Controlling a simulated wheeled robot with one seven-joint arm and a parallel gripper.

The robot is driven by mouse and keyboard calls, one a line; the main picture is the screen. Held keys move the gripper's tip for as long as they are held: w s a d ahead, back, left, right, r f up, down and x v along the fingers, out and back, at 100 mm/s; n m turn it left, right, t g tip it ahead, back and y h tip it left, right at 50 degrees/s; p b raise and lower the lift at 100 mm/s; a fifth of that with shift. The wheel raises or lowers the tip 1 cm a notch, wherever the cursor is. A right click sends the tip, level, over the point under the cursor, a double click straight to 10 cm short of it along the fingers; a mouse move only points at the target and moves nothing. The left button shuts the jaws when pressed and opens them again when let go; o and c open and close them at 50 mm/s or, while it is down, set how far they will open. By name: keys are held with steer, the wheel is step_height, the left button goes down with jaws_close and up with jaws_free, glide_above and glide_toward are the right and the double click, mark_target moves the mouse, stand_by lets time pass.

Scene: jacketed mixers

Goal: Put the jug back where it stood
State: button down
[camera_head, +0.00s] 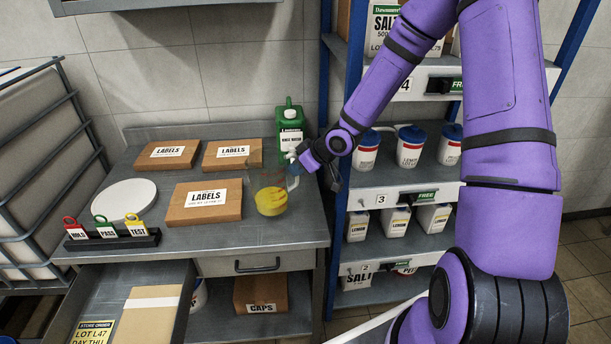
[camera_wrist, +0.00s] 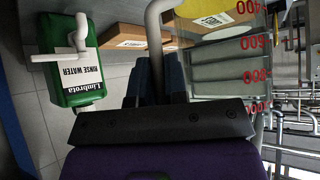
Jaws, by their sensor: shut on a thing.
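The jug (camera_head: 271,201) is clear, with yellow contents at its bottom. It is upright at the right part of the steel bench, in front of the green rinse water can. I cannot tell whether its base touches the bench. In the wrist view the jug (camera_wrist: 215,72) shows red volume marks, and its pale handle (camera_wrist: 155,45) runs down between my fingers. My gripper (camera_head: 302,163) reaches in from the right and is shut on the jug's handle. It also shows in the wrist view (camera_wrist: 157,88); its fingertips are partly hidden.
The green can (camera_head: 290,128) stands close behind the jug. Label boxes (camera_head: 205,202) and a round white disc (camera_head: 124,199) lie to the left on the bench (camera_head: 225,236). A tag rack (camera_head: 112,239) is at the front left, above an open drawer (camera_head: 185,290). Blue-framed shelves stand right.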

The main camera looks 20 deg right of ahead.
steer(key=shift+d+f, duration=0.65)
steer(key=shift+f, duration=0.3)
steer(key=shift+d+f, duration=0.6)
steer(key=shift+f, duration=0.3)
steer(key=c, duration=1.1)
jaws_free()
steer(key=shift+f, duration=0.1)
steer(key=shift+c, duration=0.2)
